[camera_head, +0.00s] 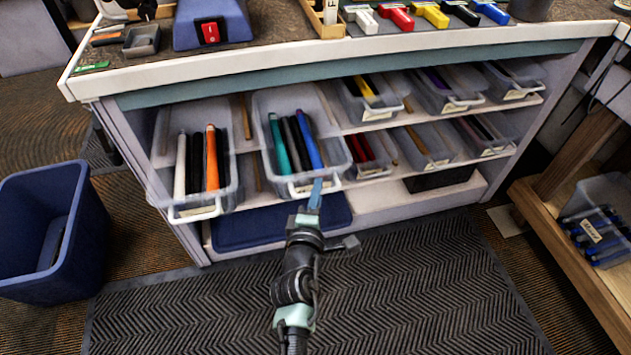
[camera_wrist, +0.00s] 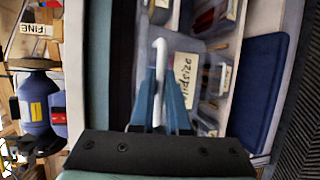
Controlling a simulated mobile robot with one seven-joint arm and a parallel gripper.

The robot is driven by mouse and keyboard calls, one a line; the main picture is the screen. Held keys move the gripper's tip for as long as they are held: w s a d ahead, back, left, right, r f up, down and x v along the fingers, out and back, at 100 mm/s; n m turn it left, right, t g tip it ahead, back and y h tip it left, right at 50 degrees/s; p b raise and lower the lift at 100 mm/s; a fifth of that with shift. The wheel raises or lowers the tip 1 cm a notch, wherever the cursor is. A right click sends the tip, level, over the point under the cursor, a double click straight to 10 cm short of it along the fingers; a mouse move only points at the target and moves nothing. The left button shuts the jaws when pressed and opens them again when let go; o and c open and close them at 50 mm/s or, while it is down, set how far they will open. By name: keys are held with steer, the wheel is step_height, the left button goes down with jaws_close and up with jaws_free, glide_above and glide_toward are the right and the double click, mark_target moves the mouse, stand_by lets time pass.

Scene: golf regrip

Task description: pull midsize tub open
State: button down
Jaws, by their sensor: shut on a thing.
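The midsize tub (camera_head: 270,102) is a clear bin holding teal, black and blue grips. It juts out past the shelf front, second from the left. In the wrist view its label (camera_wrist: 186,78) reads "midsize", partly hidden by a finger. Its white handle (camera_wrist: 160,66) runs between the blue fingers. My gripper (camera_head: 316,190) is at the front of the tub, and in the wrist view my gripper (camera_wrist: 161,88) is shut on the handle.
Another clear tub (camera_head: 160,150), with white, black and orange grips, also juts out on the left. Several tubs to the right sit farther back under the workbench (camera_head: 330,60). A blue bin (camera_head: 45,230) stands at left. The dark mat (camera_head: 400,290) in front is clear apart from my arm.

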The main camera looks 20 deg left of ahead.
stand_by(0.3)
steer(key=c, duration=0.9)
jaws_free()
steer(key=shift+s, duration=0.1)
steer(key=shift+s, duration=0.1)
steer(key=p+v, duration=0.2)
steer(key=v, duration=1)
steer(key=shift+s+d+r, duration=0.15)
steer(key=shift+s+r, duration=0.05)
steer(key=shift+s, duration=0.15)
